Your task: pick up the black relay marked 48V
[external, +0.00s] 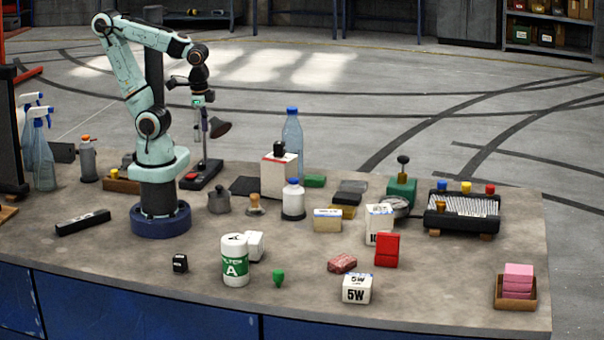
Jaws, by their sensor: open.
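A small black block (180,263) with a pale marking on its front stands near the front edge of the table, in front of my arm's base and to the left of the white canister. It looks like the relay, but the marking is too small to read. My gripper (199,102) is high above the table at the back, well above and behind the black block and far from it. It is open, and I see nothing held in it. The fingers are small and hard to separate from the stand behind or below them.
A white canister (235,262) marked A, a white box (255,246) and a green knob (278,278) stand to the block's right. A long black bar (83,222) lies to the left. A stand with a dark base (202,174) is below my gripper. The table around the block is clear.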

